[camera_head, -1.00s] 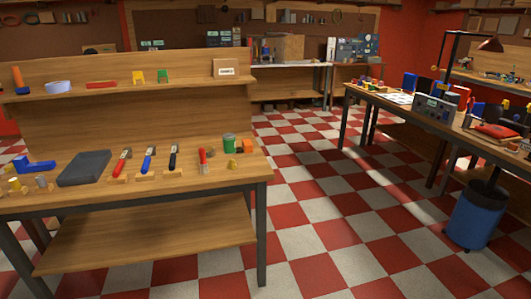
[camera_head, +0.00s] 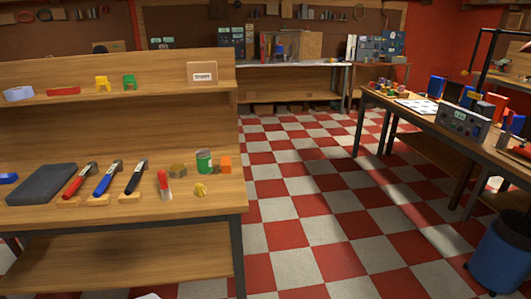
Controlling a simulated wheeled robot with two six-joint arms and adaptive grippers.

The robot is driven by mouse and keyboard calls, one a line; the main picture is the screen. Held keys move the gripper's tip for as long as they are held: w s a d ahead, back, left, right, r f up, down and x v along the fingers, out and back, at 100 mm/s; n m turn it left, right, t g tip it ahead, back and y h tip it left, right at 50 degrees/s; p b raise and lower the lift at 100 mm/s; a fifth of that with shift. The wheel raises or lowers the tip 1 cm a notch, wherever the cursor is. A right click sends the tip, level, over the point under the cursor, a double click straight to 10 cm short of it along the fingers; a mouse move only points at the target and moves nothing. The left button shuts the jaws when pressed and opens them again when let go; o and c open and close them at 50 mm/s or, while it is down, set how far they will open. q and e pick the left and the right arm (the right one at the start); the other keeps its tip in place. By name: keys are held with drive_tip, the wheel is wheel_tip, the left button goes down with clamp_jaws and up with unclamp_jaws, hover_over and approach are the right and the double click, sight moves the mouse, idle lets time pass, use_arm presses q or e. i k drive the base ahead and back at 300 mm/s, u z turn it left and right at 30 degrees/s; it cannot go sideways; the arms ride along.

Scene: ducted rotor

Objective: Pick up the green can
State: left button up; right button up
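The green can (camera_head: 204,161) stands upright on the wooden workbench (camera_head: 110,212) at the left, close to the bench's right end. An orange block (camera_head: 225,164) is just to its right, and a brownish hexagonal piece (camera_head: 177,171) is to its left. A red-handled brush (camera_head: 164,184) and a small yellow piece (camera_head: 201,189) are in front of it. Neither of my grippers shows in the head view.
The checkered floor (camera_head: 310,200) is clear between this bench and the right-hand table (camera_head: 450,120). A blue bin (camera_head: 500,255) stands lower right.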

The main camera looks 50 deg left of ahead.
sight(204, 156)
drive_tip(key=z, duration=0.1)
drive_tip(key=i, duration=1.4)
drive_tip(key=u, duration=0.75)
drive_tip(key=i, duration=0.8)
drive_tip(key=u, duration=0.8)
